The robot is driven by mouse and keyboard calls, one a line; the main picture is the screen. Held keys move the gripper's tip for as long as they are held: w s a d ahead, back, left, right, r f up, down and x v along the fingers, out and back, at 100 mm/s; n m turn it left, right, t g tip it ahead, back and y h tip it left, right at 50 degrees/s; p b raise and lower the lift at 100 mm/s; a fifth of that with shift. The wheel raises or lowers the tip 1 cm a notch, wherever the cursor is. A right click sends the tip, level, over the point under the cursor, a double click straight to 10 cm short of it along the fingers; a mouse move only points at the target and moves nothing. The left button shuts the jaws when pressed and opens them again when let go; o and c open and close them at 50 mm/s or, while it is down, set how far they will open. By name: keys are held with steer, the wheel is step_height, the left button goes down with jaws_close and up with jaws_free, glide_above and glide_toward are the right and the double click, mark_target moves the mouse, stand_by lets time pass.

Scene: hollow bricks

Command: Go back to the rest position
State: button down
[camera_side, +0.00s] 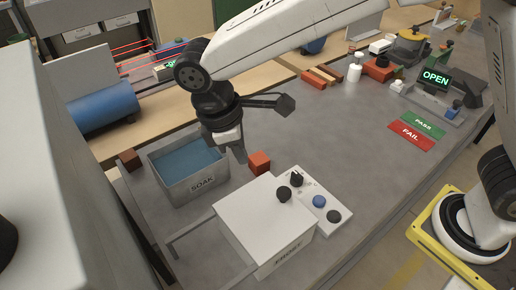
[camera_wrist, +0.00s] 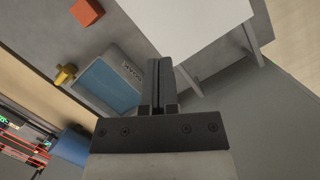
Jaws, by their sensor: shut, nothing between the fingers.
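My gripper (camera_side: 239,152) hangs above the grey table between the SOAK bin and an orange brick in the side view. In the wrist view my gripper (camera_wrist: 158,62) has its two fingers together with nothing between them. The orange brick (camera_side: 260,162) sits on the table, just right of the gripper in the picture; an orange brick also shows at the upper left of the wrist view (camera_wrist: 87,12). It is apart from the fingers in the wrist view.
The grey SOAK bin (camera_side: 203,183) holds blue liquid. A white box (camera_side: 262,222) and a panel with knobs (camera_side: 327,201) stand in front. Green PASS (camera_side: 424,124) and red FAIL (camera_side: 411,135) mats lie at right, near an OPEN sign (camera_side: 435,78). The table's middle is clear.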

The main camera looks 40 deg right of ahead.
steer(key=s+d+f+m+t+y, duration=0.1)
steer(key=d+m, duration=0.3)
steer(key=d, duration=0.4)
steer(key=s+d+f+m+t, duration=0.1)
steer(key=s+d+f+m, duration=0.2)
steer(key=d, duration=0.6)
steer(key=s+d+f+m+t+y, duration=0.1)
steer(key=s+d+f+m+t, duration=0.1)
steer(key=d, duration=0.6)
steer(key=f+m, duration=0.1)
steer(key=m, duration=0.1)
steer(key=shift+s+d+m+y, duration=0.2)
steer(key=shift+m+y, duration=0.1)
steer(key=shift+m, duration=0.1)
steer(key=shift+w, duration=0.1)
